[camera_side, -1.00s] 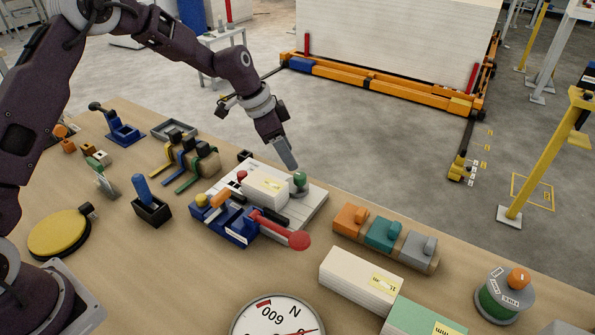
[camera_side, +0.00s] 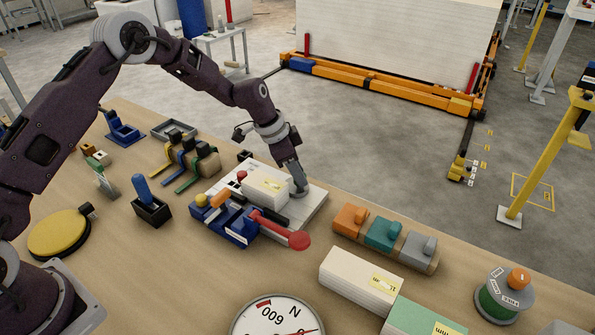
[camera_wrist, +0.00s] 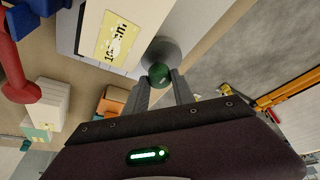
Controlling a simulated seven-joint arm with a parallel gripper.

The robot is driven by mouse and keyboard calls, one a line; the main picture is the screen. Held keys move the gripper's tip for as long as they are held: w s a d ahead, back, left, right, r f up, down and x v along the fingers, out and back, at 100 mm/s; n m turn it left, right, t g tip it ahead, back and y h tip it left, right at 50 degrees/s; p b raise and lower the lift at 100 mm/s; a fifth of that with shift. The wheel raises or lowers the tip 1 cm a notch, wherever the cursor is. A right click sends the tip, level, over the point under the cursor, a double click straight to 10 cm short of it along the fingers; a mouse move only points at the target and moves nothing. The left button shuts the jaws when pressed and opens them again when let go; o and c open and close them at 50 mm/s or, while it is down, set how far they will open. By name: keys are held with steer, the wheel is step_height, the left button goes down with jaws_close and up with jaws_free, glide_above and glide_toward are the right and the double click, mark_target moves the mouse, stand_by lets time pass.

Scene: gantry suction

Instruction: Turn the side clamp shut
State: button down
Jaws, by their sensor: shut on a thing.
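A round grey fitting with a green knob (camera_wrist: 158,73) on top stands beside a cream block (camera_side: 264,189) on a white plate (camera_side: 309,202). I take this knob to be the side clamp. My gripper (camera_side: 297,185) is down over it, pointing at the plate. In the wrist view, the two fingers of my gripper (camera_wrist: 160,80) lie on either side of the green knob and are shut on it. The fingers mostly hide the knob in the side view. How far the clamp is turned cannot be told.
A blue fixture (camera_side: 232,222) with a long red-knobbed lever (camera_side: 280,228) stands in front of the plate. A red knob (camera_side: 242,176) is at the block's left. Orange, teal and grey blocks (camera_side: 384,234) lie to the right. Bare table lies between them and the plate.

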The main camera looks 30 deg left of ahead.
steer(key=shift+n, duration=0.3)
steer(key=n+t+y, duration=0.1)
steer(key=n, duration=0.2)
steer(key=shift+s+d+n, duration=0.1)
steer(key=shift+d+n, duration=0.05)
steer(key=shift+n, duration=0.25)
steer(key=n+y, duration=0.2)
steer(key=n, duration=0.2)
steer(key=shift+d, duration=0.1)
steer(key=n+y, duration=0.2)
steer(key=n, duration=0.3)
steer(key=shift+d, duration=0.15)
steer(key=shift+n+g+y, duration=0.5)
steer(key=shift+n+y, duration=0.1)
steer(key=shift+n, duration=1.6)
steer(key=c, duration=1.1)
jaws_free()
steer(key=shift+o, duration=0.2)
steer(key=shift+r, duration=0.1)
